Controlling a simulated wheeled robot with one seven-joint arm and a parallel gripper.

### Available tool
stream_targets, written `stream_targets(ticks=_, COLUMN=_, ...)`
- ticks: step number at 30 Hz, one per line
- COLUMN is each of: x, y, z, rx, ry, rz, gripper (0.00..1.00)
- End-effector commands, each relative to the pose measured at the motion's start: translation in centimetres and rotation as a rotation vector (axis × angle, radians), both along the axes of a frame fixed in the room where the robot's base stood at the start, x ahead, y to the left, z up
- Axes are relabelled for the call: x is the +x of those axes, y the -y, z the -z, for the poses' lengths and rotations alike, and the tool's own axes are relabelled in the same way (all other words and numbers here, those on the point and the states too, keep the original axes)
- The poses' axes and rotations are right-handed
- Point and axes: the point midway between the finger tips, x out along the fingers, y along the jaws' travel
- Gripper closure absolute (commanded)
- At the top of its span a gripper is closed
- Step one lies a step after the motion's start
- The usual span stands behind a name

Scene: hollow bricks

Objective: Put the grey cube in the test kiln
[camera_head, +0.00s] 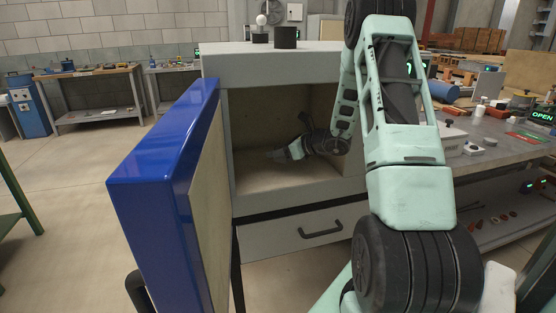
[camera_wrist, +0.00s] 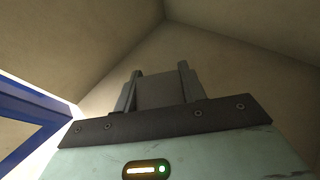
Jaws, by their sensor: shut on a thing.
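The test kiln (camera_head: 216,66) is a grey box with a beige inside, and its blue door (camera_head: 165,150) stands open to the left. My gripper (camera_head: 278,154) reaches into the kiln chamber, low and near the floor of it. In the wrist view my gripper (camera_wrist: 160,78) is shut on the grey cube (camera_wrist: 163,93), which sits between the two fingers. The beige inner walls meet in a corner beyond the cube. In the head view the cube is too small and dim to tell apart from the gripper. I cannot tell whether the cube touches the chamber floor.
A drawer with a dark handle (camera_head: 320,229) is below the chamber. A cluttered workbench (camera_head: 490,150) is at the right. The open door's blue edge (camera_wrist: 30,112) shows at the left of the wrist view.

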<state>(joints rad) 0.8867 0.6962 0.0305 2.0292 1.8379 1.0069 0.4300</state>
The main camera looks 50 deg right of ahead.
Motion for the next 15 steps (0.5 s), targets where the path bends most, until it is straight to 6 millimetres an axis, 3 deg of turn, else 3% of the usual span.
stream_targets(ticks=6, x=0.0, y=0.0, z=3.1, rx=0.003, ry=-0.002, rz=0.000, gripper=0.86)
stream_targets(ticks=15, x=0.3, y=0.2, z=3.8, rx=-0.002, ry=0.000, rz=-0.001, gripper=0.86)
